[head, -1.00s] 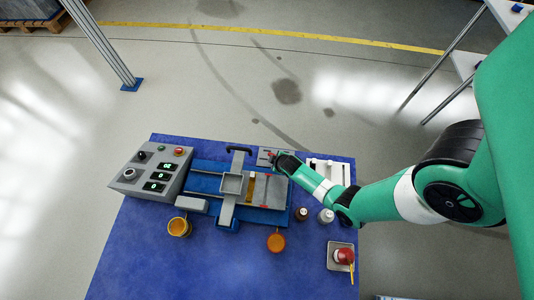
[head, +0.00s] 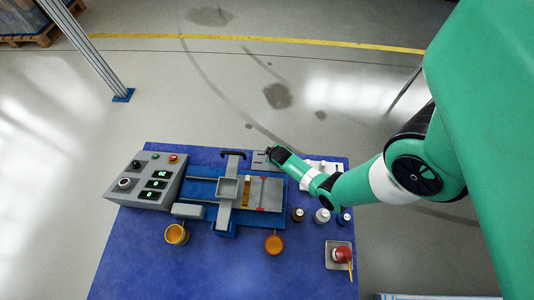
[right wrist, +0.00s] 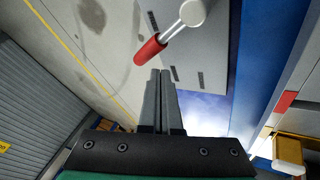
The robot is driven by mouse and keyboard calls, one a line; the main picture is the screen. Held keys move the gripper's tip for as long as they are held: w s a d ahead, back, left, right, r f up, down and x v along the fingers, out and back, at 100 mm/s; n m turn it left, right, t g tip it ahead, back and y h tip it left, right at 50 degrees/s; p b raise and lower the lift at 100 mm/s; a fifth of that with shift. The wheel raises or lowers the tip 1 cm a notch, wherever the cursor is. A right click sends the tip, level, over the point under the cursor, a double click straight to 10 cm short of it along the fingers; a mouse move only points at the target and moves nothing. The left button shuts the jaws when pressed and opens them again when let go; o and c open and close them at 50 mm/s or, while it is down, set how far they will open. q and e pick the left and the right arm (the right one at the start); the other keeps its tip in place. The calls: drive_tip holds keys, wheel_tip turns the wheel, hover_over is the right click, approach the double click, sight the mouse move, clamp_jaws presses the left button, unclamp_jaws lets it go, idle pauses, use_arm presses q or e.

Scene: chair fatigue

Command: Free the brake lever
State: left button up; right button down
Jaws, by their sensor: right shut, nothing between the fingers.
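The brake lever's red grip (right wrist: 150,50) shows in the right wrist view, with a pale metal arm running up right to a round pivot on a grey plate. My right gripper (right wrist: 166,72) is shut and empty. Its fingertips are just below the red grip in that view; I cannot tell if they touch it. In the head view my right gripper (head: 272,153) is at the small grey plate (head: 260,162) at the back of the blue bench, and the lever is hidden or too small to make out. My left gripper is not in view.
A blue fixture with a grey slide (head: 228,190) stands left of the plate, with a control box (head: 147,181) further left. The bench's front left is clear.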

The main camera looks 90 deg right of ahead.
idle(0.6)
drive_tip(key=shift+r+p, duration=0.25)
drive_tip(key=shift+p, duration=0.05)
drive_tip(key=w+a+r+p, duration=0.2)
drive_tip(key=a+r+p, duration=0.3)
drive_tip(key=r+p, duration=0.2)
drive_tip(key=shift+r+p, duration=0.4)
drive_tip(key=shift+w, duration=0.1)
